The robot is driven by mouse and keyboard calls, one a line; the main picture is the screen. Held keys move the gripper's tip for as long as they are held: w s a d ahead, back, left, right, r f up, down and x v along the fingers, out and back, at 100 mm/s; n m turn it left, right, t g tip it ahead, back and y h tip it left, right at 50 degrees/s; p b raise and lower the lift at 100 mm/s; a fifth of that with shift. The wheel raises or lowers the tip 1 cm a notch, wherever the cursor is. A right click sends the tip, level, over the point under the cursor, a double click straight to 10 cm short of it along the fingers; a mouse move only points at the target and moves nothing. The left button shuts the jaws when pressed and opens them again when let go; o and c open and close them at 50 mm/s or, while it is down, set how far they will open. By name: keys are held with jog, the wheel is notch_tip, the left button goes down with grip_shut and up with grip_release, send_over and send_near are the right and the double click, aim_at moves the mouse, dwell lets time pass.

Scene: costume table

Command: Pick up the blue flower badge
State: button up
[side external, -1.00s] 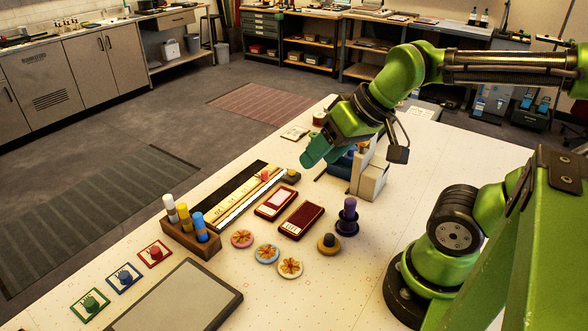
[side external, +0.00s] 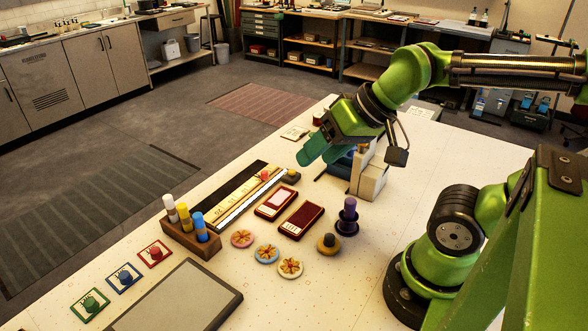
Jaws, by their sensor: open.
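Three round flower badges lie flat in a row near the middle of the table. The blue flower badge (side external: 267,254) is the middle one, between a pink flower badge (side external: 242,239) on its left and a cream flower badge (side external: 290,267) on its right. My gripper (side external: 322,152) has teal fingers that are open and empty. It is above the far part of the table, beyond the badges and well apart from them. Its fingers partly hide a blue item beside a white box.
A wooden holder with coloured pegs (side external: 191,238) stands left of the badges. Two dark red cards (side external: 301,220) lie behind them. A grey tablet (side external: 185,300) lies in front.

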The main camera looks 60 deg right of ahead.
jog(key=o, duration=0.5)
jog(key=shift+c, duration=0.2)
jog(key=n+g+h, duration=0.2)
jog(key=n+g, duration=0.3)
jog(key=g, duration=0.2)
send_over(265, 250)
notch_tip(265, 250, down, 8)
notch_tip(265, 250, down, 16)
jog(key=shift+f, duration=0.1)
